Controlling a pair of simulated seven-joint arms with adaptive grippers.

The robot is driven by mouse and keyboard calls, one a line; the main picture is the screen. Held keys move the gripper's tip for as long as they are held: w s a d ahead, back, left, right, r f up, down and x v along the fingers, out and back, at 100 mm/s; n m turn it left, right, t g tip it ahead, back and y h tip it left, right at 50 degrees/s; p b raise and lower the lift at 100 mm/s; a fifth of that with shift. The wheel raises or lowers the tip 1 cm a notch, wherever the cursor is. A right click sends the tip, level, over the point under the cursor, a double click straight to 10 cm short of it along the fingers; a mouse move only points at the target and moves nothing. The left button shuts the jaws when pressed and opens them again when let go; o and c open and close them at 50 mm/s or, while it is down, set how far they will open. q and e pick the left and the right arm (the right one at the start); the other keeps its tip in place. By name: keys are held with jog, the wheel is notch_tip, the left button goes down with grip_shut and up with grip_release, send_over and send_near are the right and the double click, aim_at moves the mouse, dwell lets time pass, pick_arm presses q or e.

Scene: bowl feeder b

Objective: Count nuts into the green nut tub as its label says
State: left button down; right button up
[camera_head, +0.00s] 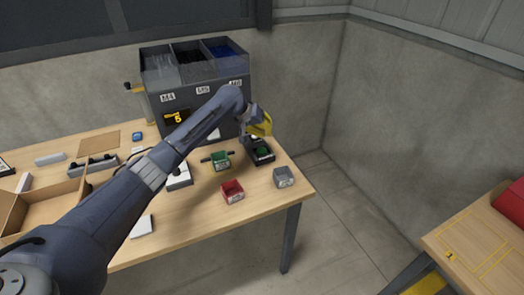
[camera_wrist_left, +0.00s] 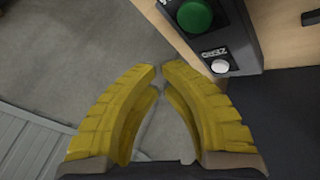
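The green nut tub (camera_head: 221,161) stands on the wooden table in front of the feeder; its label is too small to read. The grey bowl feeder (camera_head: 199,88) has three bins labelled M4, M5 and M6, and a lit display (camera_head: 177,118) with a yellow digit. A dark button box (camera_head: 262,156) stands right of the tub; its green button (camera_wrist_left: 195,15) and a white button (camera_wrist_left: 220,66) show in the wrist view. My left gripper (camera_head: 262,122) is above and behind the button box. Its yellow fingertips (camera_wrist_left: 159,70) nearly meet, with nothing between them. My right gripper is out of view.
A red tub (camera_head: 232,191) and a grey tub (camera_head: 284,177) stand near the table's front right. An open cardboard box (camera_head: 20,212) is at the left, partly behind my left arm. Another table (camera_head: 490,250) is at the far right, across open floor.

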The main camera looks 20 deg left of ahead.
aim_at(263, 147)
pick_arm(q)
jog(key=c, duration=2.1)
grip_release()
jog(key=r, duration=0.2)
jog(key=w+r, duration=0.1)
jog(key=shift+a+r+m+t+y, duration=0.1)
jog(key=shift+a+m+t+y, duration=0.1)
jog(key=shift+m+t+y, duration=0.15)
grip_shut()
jog(key=shift+s+a+r+n+t+y, duration=0.15)
jog(key=shift+n+y, duration=0.3)
jog(key=shift+n, duration=0.65)
jog(key=shift+s+r+n+t+y, duration=0.15)
jog(key=shift+n+y, duration=0.3)
jog(key=shift+n, duration=0.6)
jog(key=shift+s+a+n+t+y, duration=0.15)
jog(key=shift+n+y, duration=0.3)
jog(key=shift+n, duration=0.65)
jog(key=shift+w, duration=0.1)
jog(key=shift+f, duration=4.4)
